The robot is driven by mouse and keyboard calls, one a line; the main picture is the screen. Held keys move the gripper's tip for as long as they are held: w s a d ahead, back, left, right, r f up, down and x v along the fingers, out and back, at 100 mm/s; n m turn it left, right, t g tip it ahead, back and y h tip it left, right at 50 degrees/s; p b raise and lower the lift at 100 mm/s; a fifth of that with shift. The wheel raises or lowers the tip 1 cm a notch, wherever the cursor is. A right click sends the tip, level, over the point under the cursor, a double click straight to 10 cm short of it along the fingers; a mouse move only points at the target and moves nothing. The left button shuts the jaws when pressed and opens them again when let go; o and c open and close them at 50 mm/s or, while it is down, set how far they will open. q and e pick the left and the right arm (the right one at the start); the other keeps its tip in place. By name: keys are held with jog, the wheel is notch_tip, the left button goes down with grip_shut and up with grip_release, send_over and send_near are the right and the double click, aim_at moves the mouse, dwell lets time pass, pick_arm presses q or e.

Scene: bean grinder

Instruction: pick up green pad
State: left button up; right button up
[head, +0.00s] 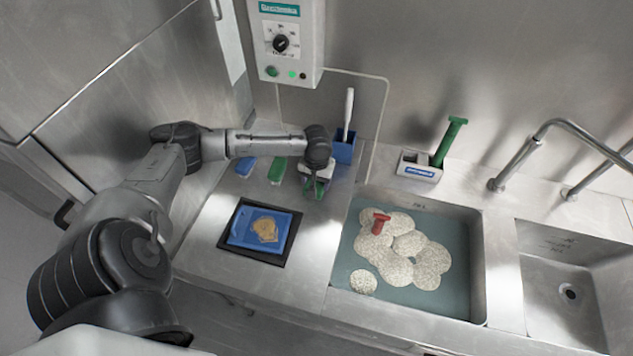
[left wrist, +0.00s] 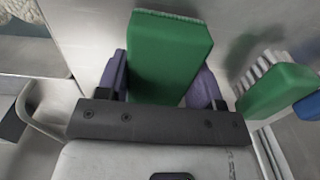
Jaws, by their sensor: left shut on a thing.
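My left gripper (head: 317,183) is over the back of the steel counter. It is shut on a green pad (left wrist: 168,55), which sits between its two purple fingers in the left wrist view. In the head view the held pad is mostly hidden by the gripper. I cannot tell whether the pad touches the counter. A second green pad (head: 278,171) with a pale bristled side lies on the counter to the left of the gripper. It also shows at the right of the left wrist view (left wrist: 281,89). My right gripper is not in view.
A blue pad (head: 245,166) lies further left. A blue holder (head: 344,147) with a white-handled tool stands behind the gripper. A black-framed blue tray (head: 233,241) is in front. Right are a white holder (head: 413,170), a basin (head: 476,270) with speckled discs, and a sink (head: 535,290).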

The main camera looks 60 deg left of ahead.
pick_arm(q)
jog(key=r, duration=0.2)
jog(key=d+r, duration=0.1)
jog(key=shift+w+r+p, duration=0.35)
jog(key=shift+r, duration=0.05)
jog(key=w+d+r+p, duration=0.1)
jog(key=w+d+r, duration=0.4)
jog(key=d, duration=0.4)
jog(key=shift+d+r, duration=0.15)
jog(key=shift+r, duration=0.4)
